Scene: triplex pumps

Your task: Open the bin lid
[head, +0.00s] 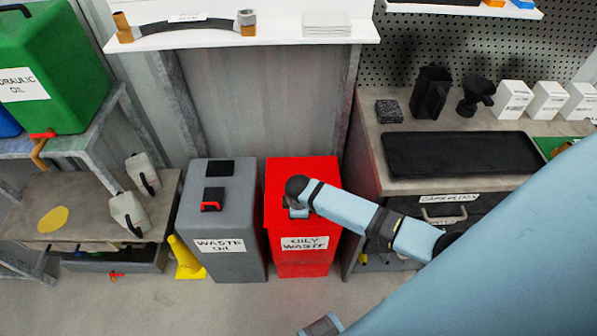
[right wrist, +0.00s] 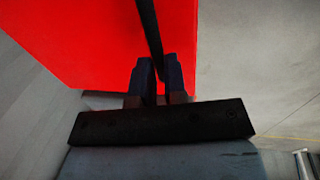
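The red bin (head: 303,258), labelled OILY WASTE, stands on the floor in the middle of the head view. Its top looks flat and closed, partly hidden by my right arm. My right gripper (head: 298,212) is low over the bin's top, mostly hidden by the wrist. In the right wrist view the two fingers (right wrist: 159,82) stand slightly apart against the bin's red surface (right wrist: 90,35). A thin dark bar (right wrist: 150,30) runs down to between the fingertips. I cannot tell if they clamp it. My left gripper is not seen.
A grey WASTE OIL bin (head: 222,245) stands close left of the red bin, with a yellow cone (head: 187,262) beside it. A workbench with drawers (head: 452,185) is close on the right. A white shelf (head: 275,38) is behind and above. The floor in front is clear.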

